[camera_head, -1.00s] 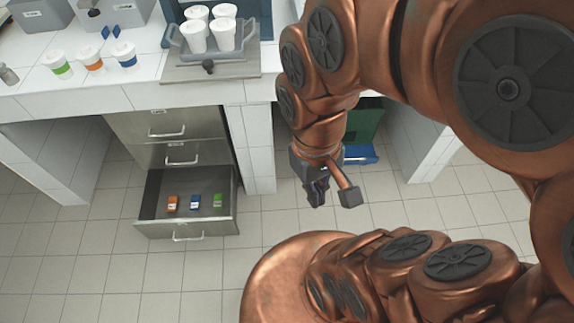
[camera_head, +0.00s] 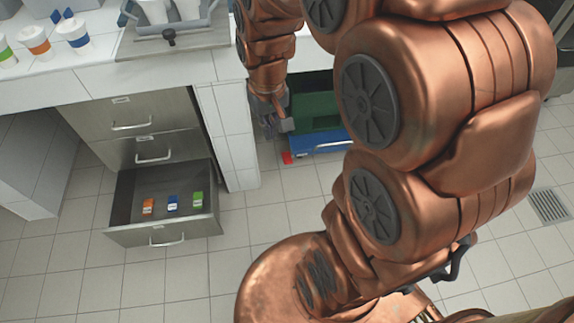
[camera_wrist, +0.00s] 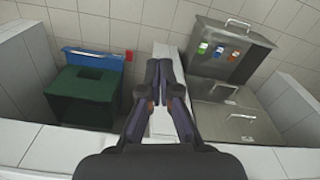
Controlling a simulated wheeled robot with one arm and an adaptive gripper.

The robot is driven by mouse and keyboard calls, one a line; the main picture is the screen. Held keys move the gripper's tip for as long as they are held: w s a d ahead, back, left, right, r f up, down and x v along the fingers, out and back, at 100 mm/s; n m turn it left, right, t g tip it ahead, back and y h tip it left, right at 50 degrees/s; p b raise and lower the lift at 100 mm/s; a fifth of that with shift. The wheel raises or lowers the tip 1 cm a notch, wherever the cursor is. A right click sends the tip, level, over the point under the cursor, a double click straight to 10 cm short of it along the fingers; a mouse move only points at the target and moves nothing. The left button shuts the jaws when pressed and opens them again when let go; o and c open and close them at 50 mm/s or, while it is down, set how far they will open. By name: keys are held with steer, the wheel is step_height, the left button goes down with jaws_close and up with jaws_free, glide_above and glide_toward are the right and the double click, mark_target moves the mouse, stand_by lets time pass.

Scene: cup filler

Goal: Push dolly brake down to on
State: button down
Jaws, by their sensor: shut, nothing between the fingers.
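The blue dolly (camera_head: 322,143) stands on the floor under the counter, with a dark green crate (camera_head: 316,106) on it. A small red brake pedal (camera_head: 287,157) sticks out at the dolly's left front corner. In the wrist view the blue dolly (camera_wrist: 97,53), green crate (camera_wrist: 82,97) and red pedal (camera_wrist: 129,55) are left of my fingers. My gripper (camera_head: 272,128) is shut and empty. In the head view it is above the pedal and slightly left, apart from it. In the wrist view my gripper (camera_wrist: 161,64) points down past the white partition.
A white tiled partition (camera_head: 229,140) stands left of the dolly. An open drawer (camera_head: 118,205) holds orange, blue and green small boxes. The counter (camera_head: 95,75) carries cups and a tray above. Tiled floor in front of the dolly is free.

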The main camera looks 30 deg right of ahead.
steer(key=w+d+f+m+t+b, duration=0.1)
steer(key=w+d+f+b, duration=0.6)
steer(key=f, duration=0.9)
steer(key=w+d+f+m+t+h+b, duration=0.1)
steer(key=w+d+f+b, duration=0.7)
steer(key=f, duration=0.9)
steer(key=w+d+f+m+t+b, duration=0.1)
steer(key=w+d+f+b, duration=0.6)
steer(key=f, duration=0.9)
steer(key=w+b, duration=0.3)
steer(key=w, duration=0.1)
steer(key=shift+w+d+f+t+h, duration=0.2)
steer(key=shift+w+d+t+h, duration=0.1)
steer(key=shift+w+h, duration=0.1)
steer(key=shift+f+b, duration=0.1)
steer(key=shift+b, duration=0.2)
steer(key=b, duration=0.4)
glide_above(286, 159)
steer(key=f, duration=0.9)
steer(key=shift+s+d+f, duration=0.1)
steer(key=shift+d, duration=0.2)
steer(key=f, duration=0.1)
steer(key=s+f+b, duration=0.1)
steer(key=shift+a+f+b, duration=0.2)
steer(key=shift+f+b, duration=0.1)
steer(key=shift+f, duration=0.05)
steer(key=shift+s+a+f, duration=0.1)
steer(key=shift+s+f, duration=0.05)
steer(key=shift+f, duration=0.35)
steer(key=shift+a, duration=0.35)
